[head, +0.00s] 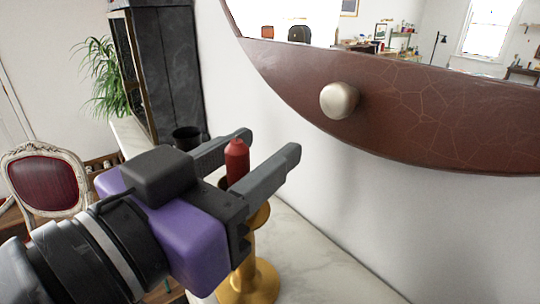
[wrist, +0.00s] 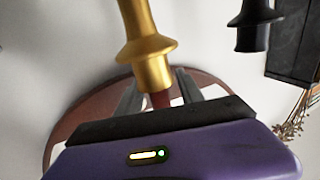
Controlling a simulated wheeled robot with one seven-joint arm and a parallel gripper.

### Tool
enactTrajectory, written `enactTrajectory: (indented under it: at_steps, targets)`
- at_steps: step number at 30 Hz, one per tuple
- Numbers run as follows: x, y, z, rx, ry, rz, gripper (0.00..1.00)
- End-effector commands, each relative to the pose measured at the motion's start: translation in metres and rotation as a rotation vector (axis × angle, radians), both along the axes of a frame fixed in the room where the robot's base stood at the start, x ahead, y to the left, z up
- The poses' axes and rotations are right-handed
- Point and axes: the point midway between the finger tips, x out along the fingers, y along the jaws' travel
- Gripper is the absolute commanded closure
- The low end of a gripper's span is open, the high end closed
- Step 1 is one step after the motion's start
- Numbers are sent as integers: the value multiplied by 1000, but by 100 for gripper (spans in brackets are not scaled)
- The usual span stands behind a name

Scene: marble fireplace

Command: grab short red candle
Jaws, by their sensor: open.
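The short red candle (head: 236,162) stands upright in a gold candlestick (head: 250,283) on the marble mantel. My gripper (head: 269,144) is open, with one finger on each side of the candle. The candle's lower part is hidden behind the near finger in the head view. In the wrist view, which looks upside down, part of the red candle (wrist: 160,99) shows between the fingers, below the gold candlestick (wrist: 145,45). I cannot tell whether either finger touches it.
The pale marble mantel top (head: 310,262) runs along the white wall. A round brown-framed mirror (head: 420,110) with a metal knob (head: 339,100) hangs close to the fingertips. A black candlestick (head: 187,138) and a dark cabinet (head: 165,70) stand beyond. A red-backed chair (head: 45,183) is at left.

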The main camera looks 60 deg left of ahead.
Motion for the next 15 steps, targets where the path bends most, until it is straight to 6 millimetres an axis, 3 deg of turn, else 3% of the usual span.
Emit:
enactTrajectory:
  at_steps: [4,11,15]
  targets:
    - [0,0,0,0,0,0,55]
    - [0,0,0,0,0,0,100]
    - [0,0,0,0,-1,0,100]
